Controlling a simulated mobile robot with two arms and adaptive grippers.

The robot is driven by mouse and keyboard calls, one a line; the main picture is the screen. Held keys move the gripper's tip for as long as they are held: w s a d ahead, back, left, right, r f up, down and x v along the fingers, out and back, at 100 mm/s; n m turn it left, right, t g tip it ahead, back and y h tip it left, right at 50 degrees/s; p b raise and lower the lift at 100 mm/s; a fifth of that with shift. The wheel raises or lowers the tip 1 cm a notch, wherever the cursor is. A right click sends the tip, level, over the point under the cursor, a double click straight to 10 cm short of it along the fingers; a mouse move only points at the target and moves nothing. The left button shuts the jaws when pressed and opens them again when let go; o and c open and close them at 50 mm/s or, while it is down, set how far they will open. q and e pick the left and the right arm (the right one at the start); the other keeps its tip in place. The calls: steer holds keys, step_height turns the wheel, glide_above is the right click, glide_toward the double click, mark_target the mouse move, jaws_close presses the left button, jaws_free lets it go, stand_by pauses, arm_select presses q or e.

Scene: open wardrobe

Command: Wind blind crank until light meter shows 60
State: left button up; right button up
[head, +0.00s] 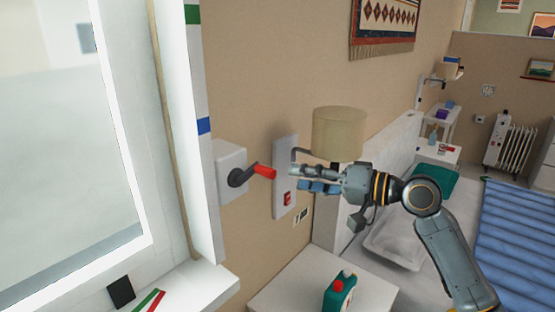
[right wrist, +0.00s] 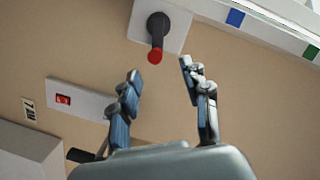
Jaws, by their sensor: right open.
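The blind crank has a dark arm (head: 241,177) and a red knob (head: 266,172), mounted on a white box (head: 231,158) on the wall beside the window. The knob also shows in the right wrist view (right wrist: 155,56), close beyond my fingertips and between them. My right gripper (head: 297,179) is open and empty, just right of the knob in the head view, its fingers pointing at it. I see no contact. No light meter reading of 60 can be made out; a dark item and a red, green and white strip (head: 150,300) lie on the sill. My left gripper is out of view.
A wall lamp (head: 338,134) hangs right above my right gripper, on a plate with a red switch (head: 288,198). A white bedside table (head: 268,291) carries a green and red item (head: 339,291). The bed is at right. A white strip with colour marks (head: 203,126) edges the window.

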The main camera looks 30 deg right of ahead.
mark_target(272, 173)
steer(key=w+a+t+h+p, duration=0.1)
steer(key=w+p, duration=0.1)
steer(key=w+a+m+t+h+p, duration=0.1)
steer(key=p, duration=0.1)
steer(key=w+a+m+p, duration=0.1)
steer(key=w, duration=0.1)
steer(key=shift+w+f+t+h+p, duration=0.2)
steer(key=shift+w+t+h+p, duration=0.1)
steer(key=shift+t+h+p, duration=0.1)
steer(key=x, duration=0.1)
steer(key=p+x, duration=0.1)
steer(key=x, duration=0.3)
steer(key=shift+f, duration=0.35)
steer(key=shift+w+a, duration=0.15)
steer(key=shift+s+r, duration=0.1)
steer(key=shift+s, duration=0.15)
steer(key=shift+c, duration=0.9)
steer(key=c, duration=0.7)
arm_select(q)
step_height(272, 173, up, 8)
arm_select(e)
jaws_close()
